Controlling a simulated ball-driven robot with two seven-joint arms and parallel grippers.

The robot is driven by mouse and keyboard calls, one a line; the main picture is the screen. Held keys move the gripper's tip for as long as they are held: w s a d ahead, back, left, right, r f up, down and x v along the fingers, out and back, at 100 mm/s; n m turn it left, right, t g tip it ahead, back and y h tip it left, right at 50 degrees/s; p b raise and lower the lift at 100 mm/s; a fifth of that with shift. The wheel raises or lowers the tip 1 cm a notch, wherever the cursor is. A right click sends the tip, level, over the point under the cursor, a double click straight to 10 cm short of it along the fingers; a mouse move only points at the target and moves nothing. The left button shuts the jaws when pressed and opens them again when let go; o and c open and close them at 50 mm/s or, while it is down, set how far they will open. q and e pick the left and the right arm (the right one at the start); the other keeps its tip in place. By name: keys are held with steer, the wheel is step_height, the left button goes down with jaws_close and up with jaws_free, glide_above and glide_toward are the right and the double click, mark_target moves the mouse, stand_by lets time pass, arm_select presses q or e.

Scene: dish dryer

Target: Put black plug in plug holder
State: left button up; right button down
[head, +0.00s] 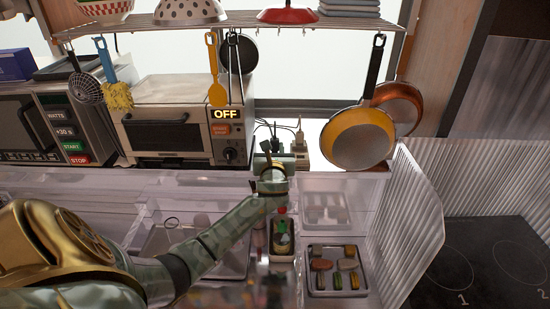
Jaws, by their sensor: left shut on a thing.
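My left arm reaches in from the left, and its gripper (268,160) is at the back of the counter, right of the toaster oven. It is shut on a small dark thing that looks like the black plug; the hand covers most of it, so its pose cannot be told. The plug holder (299,146) stands just right of the gripper, with plugs and dark cables around it. I cannot tell whether the held plug touches the holder. My right gripper is not in view.
A toaster oven (163,127) stands left of the gripper, with a microwave (50,125) further left. Utensils and pans (358,139) hang from the shelf (240,21) above. A ribbed clear panel (407,215) bounds the right.

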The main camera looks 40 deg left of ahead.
arm_select(q)
step_height(320, 180, down, 2)
steer(key=shift+f, duration=0.1)
steer(key=o, duration=1)
steer(key=shift+d, duration=0.1)
steer(key=p+v, duration=0.1)
steer(key=v, duration=1.1)
